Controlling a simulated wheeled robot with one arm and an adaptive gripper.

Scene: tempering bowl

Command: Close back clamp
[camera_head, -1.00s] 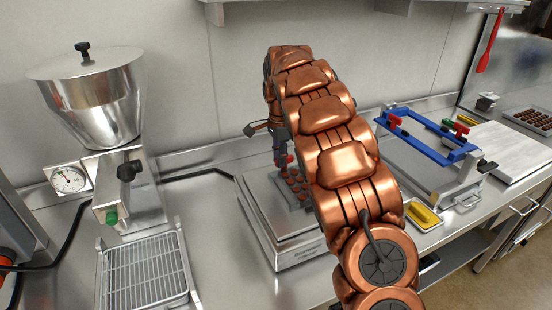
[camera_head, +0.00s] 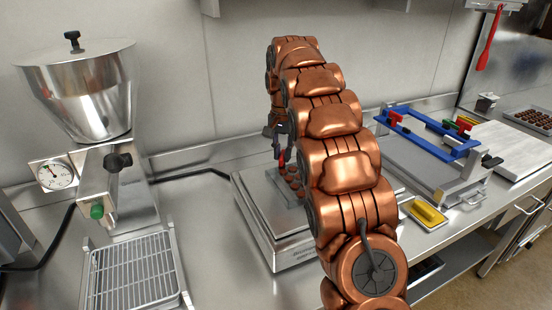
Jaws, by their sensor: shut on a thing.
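My gripper (camera_head: 279,153) is small in view, left of my arm and above the steel platform (camera_head: 262,205). It is shut on a small red piece (camera_head: 282,159), perhaps a clamp handle; its shape is mostly hidden. Just below is a grey tray of round brown pieces (camera_head: 292,178), partly covered by my arm. A blue frame (camera_head: 430,137) stands at the right on a metal base. A red clamp handle (camera_head: 395,117) is at its back left corner, and another red one (camera_head: 462,130) is at its right. I cannot tell whether these clamps are open or shut.
A steel hopper machine (camera_head: 80,95) with a gauge and a wire rack (camera_head: 135,272) stand at the left. A yellow block (camera_head: 428,213) lies in a tray right of my arm. A white board (camera_head: 510,150) is farther right. The counter between rack and platform is clear.

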